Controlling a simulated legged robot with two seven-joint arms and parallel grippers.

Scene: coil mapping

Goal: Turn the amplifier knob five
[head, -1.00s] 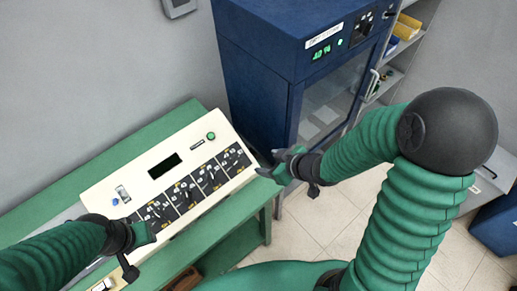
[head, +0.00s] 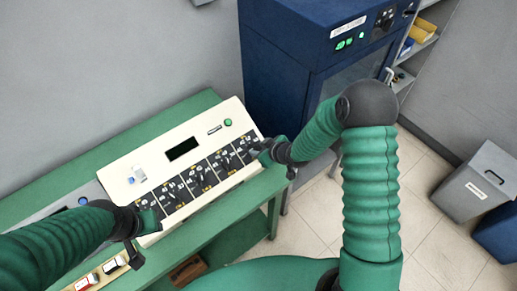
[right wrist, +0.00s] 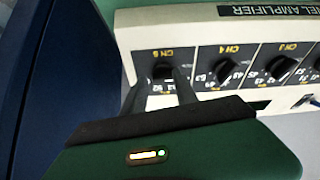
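The cream amplifier (head: 122,177) with a row of black knob panels lies on the green bench. In the right wrist view the CH 5 knob (right wrist: 162,72) is at the end of the row, and the fingertips of my right gripper (right wrist: 161,88) are spread at either side of it. I cannot tell whether they touch it. In the head view my right gripper (head: 260,149) is at the panel's right end. My left gripper (head: 150,220) is over the amplifier's lower left corner, its jaw opening unclear.
The green bench (head: 60,205) carries the amplifier. A blue cabinet (head: 275,80) stands just behind its right end. The CH 4 knob (right wrist: 225,70) sits beside CH 5. A grey bin (head: 478,185) stands on the floor at right.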

